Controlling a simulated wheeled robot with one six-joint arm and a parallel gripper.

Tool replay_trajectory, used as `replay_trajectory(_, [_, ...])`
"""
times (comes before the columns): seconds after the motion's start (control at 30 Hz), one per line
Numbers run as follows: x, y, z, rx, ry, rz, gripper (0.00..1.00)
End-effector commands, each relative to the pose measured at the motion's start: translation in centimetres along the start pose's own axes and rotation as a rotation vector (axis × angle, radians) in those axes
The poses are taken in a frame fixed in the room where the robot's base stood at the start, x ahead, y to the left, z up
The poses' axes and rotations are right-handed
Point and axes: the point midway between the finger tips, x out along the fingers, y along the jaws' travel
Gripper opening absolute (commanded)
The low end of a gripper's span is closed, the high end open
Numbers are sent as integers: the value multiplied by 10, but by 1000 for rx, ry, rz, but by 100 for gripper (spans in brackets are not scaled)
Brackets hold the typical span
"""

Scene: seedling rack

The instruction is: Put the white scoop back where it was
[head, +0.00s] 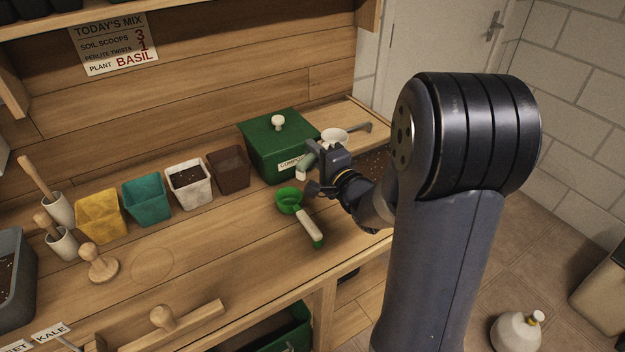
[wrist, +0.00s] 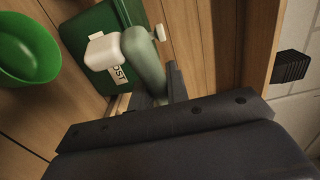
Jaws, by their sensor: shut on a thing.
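My gripper (head: 318,160) is shut on the pale green handle of the white scoop (head: 335,136). It holds the scoop in front of the green compost box. The white bowl shows above and behind my gripper, and the handle's white end points down towards the bench. In the wrist view the handle of the white scoop (wrist: 148,65) lies between my fingers (wrist: 165,88); its bowl is hidden there. A green scoop (head: 289,201) with a white handle lies on the bench below my gripper and also shows in the wrist view (wrist: 25,45).
The lidded green compost box (head: 275,140) stands just behind my gripper. Brown (head: 228,168), white (head: 190,185), teal (head: 148,200) and yellow (head: 101,215) pots stand in a row to its left.

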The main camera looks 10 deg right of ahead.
Motion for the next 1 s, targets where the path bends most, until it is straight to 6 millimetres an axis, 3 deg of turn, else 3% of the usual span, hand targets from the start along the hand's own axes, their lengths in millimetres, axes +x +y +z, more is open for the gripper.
replay_trajectory(0.1, [0, 20, 0, 3, 1, 2, 0])
replay_trajectory(0.27, [0, 32, 0, 1, 0, 1, 0])
replay_trajectory(0.5, [0, 63, 0, 2, 1, 1, 0])
replay_trajectory(0.8, [0, 68, 0, 0, 1, -1, 0])
replay_trajectory(0.83, [0, 68, 0, 0, 1, 0, 17])
replay_trajectory(1.0, [0, 68, 0, 0, 1, 0, 31])
